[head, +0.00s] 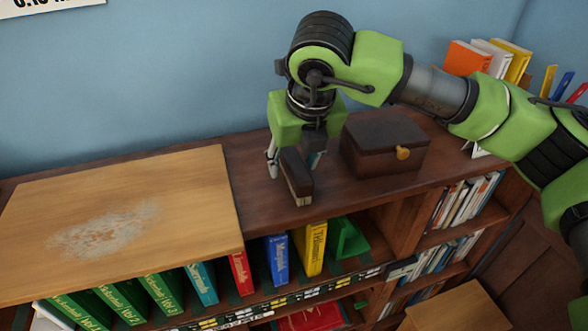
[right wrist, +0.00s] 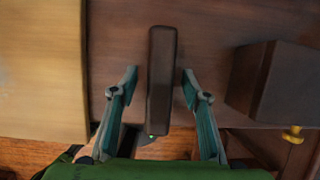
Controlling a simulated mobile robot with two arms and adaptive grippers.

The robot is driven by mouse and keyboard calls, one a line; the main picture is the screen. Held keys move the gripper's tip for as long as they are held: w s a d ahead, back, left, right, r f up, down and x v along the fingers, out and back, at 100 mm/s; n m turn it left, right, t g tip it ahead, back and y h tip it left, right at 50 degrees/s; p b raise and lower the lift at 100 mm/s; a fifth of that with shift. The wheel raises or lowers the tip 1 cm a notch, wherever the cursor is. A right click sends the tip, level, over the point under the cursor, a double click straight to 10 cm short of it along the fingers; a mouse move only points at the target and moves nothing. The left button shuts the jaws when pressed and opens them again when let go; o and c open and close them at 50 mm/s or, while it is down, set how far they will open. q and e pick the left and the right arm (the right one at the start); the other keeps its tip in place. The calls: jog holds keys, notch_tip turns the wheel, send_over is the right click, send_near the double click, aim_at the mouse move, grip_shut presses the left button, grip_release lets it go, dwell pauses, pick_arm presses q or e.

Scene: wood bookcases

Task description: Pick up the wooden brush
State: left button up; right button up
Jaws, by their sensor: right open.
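The wooden brush (head: 296,178) is a dark brown block with a pale bristle edge. It rests on the bookcase top, between the light board and a dark wooden box. My right gripper (head: 293,162) points down over it from above. In the right wrist view the brush (right wrist: 161,80) lies lengthwise between the two fingers of my right gripper (right wrist: 160,80). The fingers are open, with a gap on each side of the brush. My left gripper is not in view.
A dark box with a brass clasp (head: 385,145) stands close to the right of the brush. A light wooden board (head: 130,205) with a whitish patch lies to the left. Several books (head: 312,248) stand on the shelf below. A blue wall (head: 150,80) rises behind.

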aim_at(291, 155)
grip_shut()
jog(key=shift+r+p, duration=0.4)
jog(key=shift+p, duration=0.35)
notch_tip(291, 155, up, 3)
jog(key=b, duration=0.3)
jog(key=shift+s, duration=0.1)
jog(key=s+a+r+b, duration=0.2)
jog(key=s+r+b, duration=0.3)
jog(key=s+r, duration=0.4)
jog(key=s, duration=0.4)
jog(key=shift+s+a+r, duration=0.3)
jog(key=shift+a+r, duration=0.1)
